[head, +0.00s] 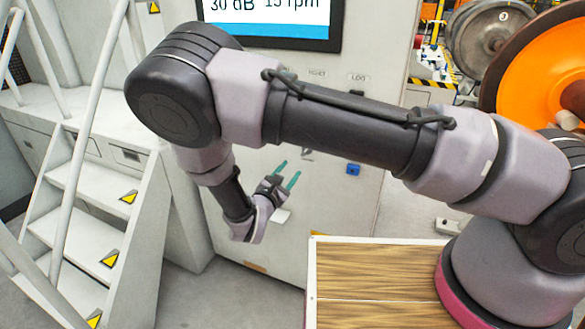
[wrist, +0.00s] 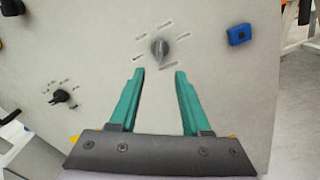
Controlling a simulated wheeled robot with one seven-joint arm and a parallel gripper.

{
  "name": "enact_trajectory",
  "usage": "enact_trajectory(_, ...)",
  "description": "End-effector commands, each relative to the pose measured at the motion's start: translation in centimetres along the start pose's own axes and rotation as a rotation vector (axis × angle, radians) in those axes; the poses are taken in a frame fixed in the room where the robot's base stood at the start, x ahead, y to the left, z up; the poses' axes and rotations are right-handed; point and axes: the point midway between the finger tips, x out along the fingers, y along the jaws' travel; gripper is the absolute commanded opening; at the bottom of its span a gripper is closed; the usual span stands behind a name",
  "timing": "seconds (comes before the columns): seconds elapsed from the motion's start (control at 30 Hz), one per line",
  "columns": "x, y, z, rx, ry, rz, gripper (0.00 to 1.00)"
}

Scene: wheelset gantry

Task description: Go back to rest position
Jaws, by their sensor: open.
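My gripper (head: 286,175) hangs below my bent arm in the head view, in front of the light grey control cabinet (head: 350,200). Its two teal fingers point toward the cabinet face. In the wrist view my gripper (wrist: 160,75) is open, with nothing between the fingers. A grey rotary knob (wrist: 159,48) with marks around it is just beyond the fingertips and appears apart from them. A black knob (wrist: 61,96) is to the left and a blue part (wrist: 239,34) to the upper right. My arm hides part of the cabinet in the head view.
White stairs (head: 95,215) with handrails and yellow warning signs stand on the left. A screen (head: 270,20) is above my arm. A wood-topped surface (head: 365,275) is at the lower middle. An orange wheel (head: 540,70) is at the right. Grey floor shows between stairs and wood top.

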Motion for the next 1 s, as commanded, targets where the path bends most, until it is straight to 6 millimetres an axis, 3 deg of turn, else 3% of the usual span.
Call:
enact_trajectory(0.27, 0.0, 0.0, 0.1, 0.001, 0.000, -0.002, 0.47)
enact_trajectory(0.37, 0.6, -0.1, 1.0, 0.023, -0.006, -0.041, 0.47)
enact_trajectory(0.43, 1.5, -0.5, 2.6, 0.061, -0.017, -0.112, 0.47)
enact_trajectory(0.7, 6.0, -4.3, 13.4, 0.362, -0.075, -0.612, 0.47)
enact_trajectory(1.0, 6.5, -8.8, 24.9, 0.785, -0.114, -1.123, 0.47)
